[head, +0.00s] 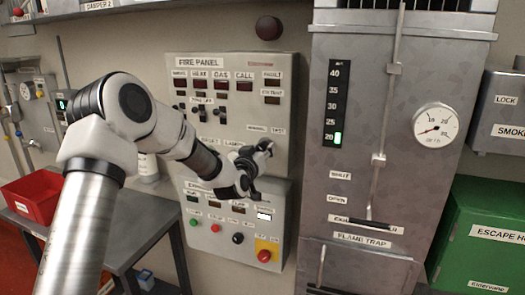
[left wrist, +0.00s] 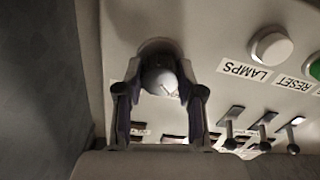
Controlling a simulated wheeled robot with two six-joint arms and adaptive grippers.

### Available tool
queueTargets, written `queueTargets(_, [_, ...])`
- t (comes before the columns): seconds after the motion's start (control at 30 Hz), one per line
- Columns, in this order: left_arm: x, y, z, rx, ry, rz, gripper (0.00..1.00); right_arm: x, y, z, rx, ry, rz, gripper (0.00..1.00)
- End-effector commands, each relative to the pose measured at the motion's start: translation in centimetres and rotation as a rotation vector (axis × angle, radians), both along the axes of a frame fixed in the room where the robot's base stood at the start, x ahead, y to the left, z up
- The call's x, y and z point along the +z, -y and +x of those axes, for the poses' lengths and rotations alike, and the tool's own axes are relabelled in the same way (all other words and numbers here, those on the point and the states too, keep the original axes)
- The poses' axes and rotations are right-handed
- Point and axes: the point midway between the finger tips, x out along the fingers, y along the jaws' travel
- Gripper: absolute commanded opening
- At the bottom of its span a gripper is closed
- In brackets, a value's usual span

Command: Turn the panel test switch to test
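The fire panel (head: 232,64) is a grey wall box with labels, dark displays and small switches. The labels NORMAL (head: 256,128) and TEST (head: 278,130) sit at its lower right. My left gripper (head: 264,150) is just below them, close to the panel face, and hides the switch there in the head view. The knob's pointing direction cannot be made out. My right gripper is out of view.
A lower box (head: 205,243) with coloured buttons hangs under the fire panel. A metal cabinet (head: 290,190) with a gauge (head: 436,129) stands to the right. A LAMPS button (left wrist: 271,47) and several toggle switches (left wrist: 263,122) are near the fingers. A red bin (head: 35,197) is at left.

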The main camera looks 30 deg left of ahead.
Motion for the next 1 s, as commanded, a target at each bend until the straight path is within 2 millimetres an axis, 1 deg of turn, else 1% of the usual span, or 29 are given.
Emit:
queueTargets(0.27, [0.02, 0.07, 0.01, -0.002, -0.003, 0.013, 0.02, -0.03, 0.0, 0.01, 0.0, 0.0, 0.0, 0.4])
queueTargets(0.47, [-0.01, 0.05, 0.0, -0.002, -0.016, 0.068, 0.02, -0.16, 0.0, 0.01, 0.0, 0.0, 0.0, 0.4])
queueTargets(0.67, [-0.03, 0.05, 0.0, -0.001, -0.045, 0.188, 0.02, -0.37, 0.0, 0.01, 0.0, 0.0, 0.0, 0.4])
queueTargets(1.0, [0.02, 0.06, 0.0, -0.001, -0.117, 0.487, 0.02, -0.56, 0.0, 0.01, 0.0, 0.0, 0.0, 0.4])
